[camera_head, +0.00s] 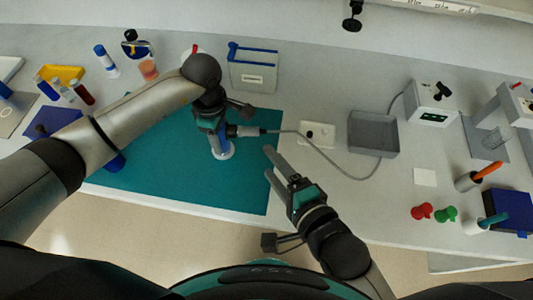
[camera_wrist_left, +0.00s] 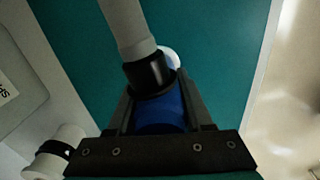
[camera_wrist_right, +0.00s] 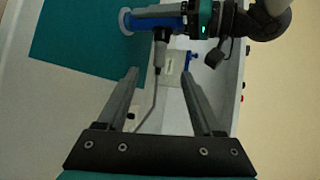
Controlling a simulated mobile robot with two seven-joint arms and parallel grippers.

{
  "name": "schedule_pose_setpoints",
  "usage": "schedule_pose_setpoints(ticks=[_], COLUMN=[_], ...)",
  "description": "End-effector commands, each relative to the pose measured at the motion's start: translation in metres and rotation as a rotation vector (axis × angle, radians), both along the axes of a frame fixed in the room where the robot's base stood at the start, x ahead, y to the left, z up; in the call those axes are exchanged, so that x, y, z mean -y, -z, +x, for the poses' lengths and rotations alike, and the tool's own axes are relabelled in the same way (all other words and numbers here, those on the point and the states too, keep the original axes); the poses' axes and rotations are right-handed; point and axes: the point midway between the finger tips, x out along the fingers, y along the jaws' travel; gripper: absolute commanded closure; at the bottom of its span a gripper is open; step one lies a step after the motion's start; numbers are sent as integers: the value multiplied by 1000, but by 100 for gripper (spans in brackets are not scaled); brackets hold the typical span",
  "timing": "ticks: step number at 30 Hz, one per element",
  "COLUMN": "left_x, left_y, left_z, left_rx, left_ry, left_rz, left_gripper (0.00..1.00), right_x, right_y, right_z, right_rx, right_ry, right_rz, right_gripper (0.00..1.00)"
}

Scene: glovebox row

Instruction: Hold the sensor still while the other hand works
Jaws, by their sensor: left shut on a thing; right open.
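The sensor (camera_head: 222,149) is a blue cylinder with a white round end, low over or on the teal mat (camera_head: 180,185); I cannot tell if it touches. My left gripper (camera_head: 212,122) is shut on its blue body, which shows between the fingers in the left wrist view (camera_wrist_left: 160,120). A grey cable plug (camera_head: 245,131) with a black collar (camera_wrist_left: 150,75) meets the sensor's side; whether it is fully seated is unclear. The plug also shows in the right wrist view (camera_wrist_right: 160,52). My right gripper (camera_head: 268,161) is open and empty, a little right of the plug and apart from it.
The cable (camera_head: 310,145) loops right past a white socket plate (camera_head: 317,134) and a grey tray (camera_head: 373,134) towards a white instrument box (camera_head: 432,104). A grey bin (camera_head: 253,72) stands behind the sensor. Red (camera_head: 421,211) and green (camera_head: 446,213) knobbed pieces lie at the right front.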

Motion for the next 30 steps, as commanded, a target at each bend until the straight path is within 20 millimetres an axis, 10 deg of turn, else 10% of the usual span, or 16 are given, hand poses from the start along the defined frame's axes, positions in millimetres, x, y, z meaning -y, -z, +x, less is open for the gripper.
schedule_pose_setpoints(ticks=[30], left_x=[0], left_y=[0], left_z=[0], left_rx=[1], left_ry=[0], left_rz=[0], left_gripper=[100], right_x=[-60], right_y=[39], right_z=[93], right_rx=[1], right_ry=[0], right_rz=[0], right_gripper=[32])
